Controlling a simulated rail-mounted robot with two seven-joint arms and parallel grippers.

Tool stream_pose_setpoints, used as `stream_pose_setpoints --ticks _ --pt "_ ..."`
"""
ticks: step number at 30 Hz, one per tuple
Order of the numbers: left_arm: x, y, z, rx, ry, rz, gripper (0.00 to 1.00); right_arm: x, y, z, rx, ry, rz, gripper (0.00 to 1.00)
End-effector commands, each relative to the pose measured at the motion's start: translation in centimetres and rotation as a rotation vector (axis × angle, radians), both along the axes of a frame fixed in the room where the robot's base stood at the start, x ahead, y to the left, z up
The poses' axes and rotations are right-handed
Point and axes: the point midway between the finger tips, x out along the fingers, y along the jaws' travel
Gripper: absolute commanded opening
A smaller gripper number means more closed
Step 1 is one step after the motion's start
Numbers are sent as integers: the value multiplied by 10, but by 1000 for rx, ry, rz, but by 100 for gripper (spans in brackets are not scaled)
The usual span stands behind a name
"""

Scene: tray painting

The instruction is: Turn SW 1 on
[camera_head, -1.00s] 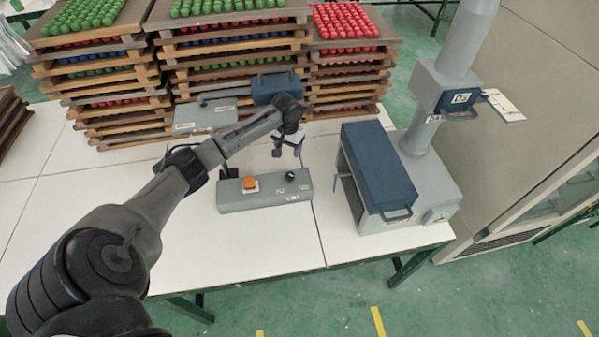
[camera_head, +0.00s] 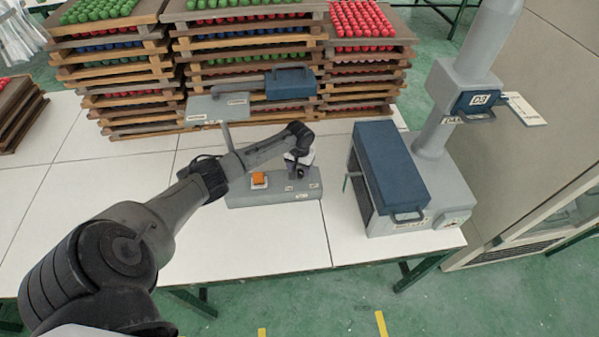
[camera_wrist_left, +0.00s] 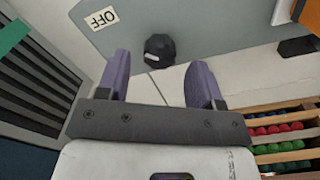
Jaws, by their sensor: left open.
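A grey switch box (camera_head: 270,199) lies on the white table in the head view, with an orange button (camera_head: 258,180) on its left part. My left gripper (camera_head: 297,172) is over the box's right part and hides its knob there. In the left wrist view, the black switch knob (camera_wrist_left: 159,50) stands on the grey panel near an OFF label (camera_wrist_left: 102,18). My left gripper's two purple fingers (camera_wrist_left: 160,66) are open, and the knob appears in the gap between their tips, not gripped. How deep the fingers reach is unclear. My right gripper is out of view.
A grey machine with a blue cover (camera_head: 392,168) stands to the right of the switch box. Stacked wooden trays (camera_head: 245,75) with coloured pieces stand behind. A grey arm with a blue box (camera_head: 290,84) reaches in front of the stacks. The table's front left is clear.

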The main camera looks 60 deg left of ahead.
Motion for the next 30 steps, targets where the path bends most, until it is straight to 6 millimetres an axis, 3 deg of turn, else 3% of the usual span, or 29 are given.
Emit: stream_pose_setpoints --ticks 6,19,30 --pt "0 0 -18 0 0 -1 60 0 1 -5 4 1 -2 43" --pt "0 0 -22 1 1 -1 59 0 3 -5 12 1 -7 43" --pt "0 0 -22 0 0 -1 24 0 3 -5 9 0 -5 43"
